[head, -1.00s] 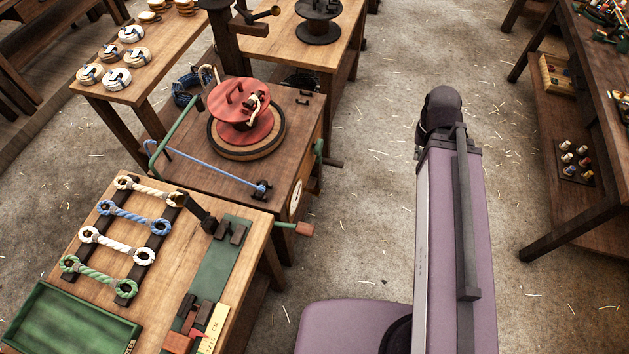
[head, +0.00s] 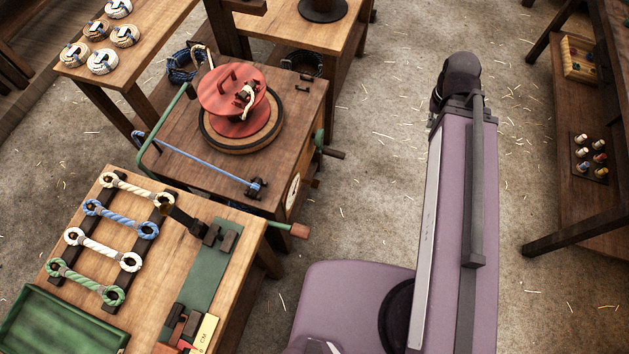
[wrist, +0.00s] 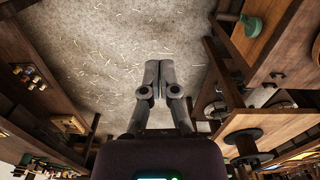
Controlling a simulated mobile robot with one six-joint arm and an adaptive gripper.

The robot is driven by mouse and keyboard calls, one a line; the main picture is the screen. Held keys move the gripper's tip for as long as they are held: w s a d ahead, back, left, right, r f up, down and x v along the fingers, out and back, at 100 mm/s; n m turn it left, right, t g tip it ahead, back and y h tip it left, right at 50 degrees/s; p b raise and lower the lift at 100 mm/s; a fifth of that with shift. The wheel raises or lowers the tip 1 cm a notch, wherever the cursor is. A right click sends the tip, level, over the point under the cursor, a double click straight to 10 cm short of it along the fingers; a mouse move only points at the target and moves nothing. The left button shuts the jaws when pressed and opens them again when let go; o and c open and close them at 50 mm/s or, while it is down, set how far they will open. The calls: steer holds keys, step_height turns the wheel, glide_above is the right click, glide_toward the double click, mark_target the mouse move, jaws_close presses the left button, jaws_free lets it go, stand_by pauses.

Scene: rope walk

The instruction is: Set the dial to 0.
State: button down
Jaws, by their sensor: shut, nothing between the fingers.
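A pale round dial (head: 293,190) is on the right side face of the winding table, below its top. I see it at a steep slant in the head view, so its pointer and marks cannot be read. In the wrist view my gripper (wrist: 154,78) is shut and empty, with bare floor behind its fingers. It is apart from the tables. The head view shows my arm over the floor right of the winding table, but my gripper is hidden there.
The winding table (head: 180,170) carries a red reel (head: 233,100). A crank handle (head: 330,152) and a red-brown handle (head: 298,230) jut out over the aisle. Ropes lie on the front bench (head: 165,260). A shelf (head: 565,205) stands at right. Floor between is clear.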

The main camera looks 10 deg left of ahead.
steer(key=shift+d, duration=0.1)
steer(key=shift+f, duration=0.1)
steer(key=m+t+b, duration=0.1)
steer(key=b, duration=4.1)
glide_toward(315, 185)
steer(key=shift+w+d+f, duration=0.15)
steer(key=shift+a+f+b, duration=0.15)
steer(key=shift+a+b, duration=0.1)
steer(key=shift+b, duration=0.05)
steer(key=shift+f, duration=0.1)
steer(key=shift+w+f+b, duration=0.1)
steer(key=shift+f+b, duration=1.6)
steer(key=shift+b, duration=0.05)
steer(key=shift+w+f+b, duration=0.15)
steer(key=shift+f+b, duration=1.55)
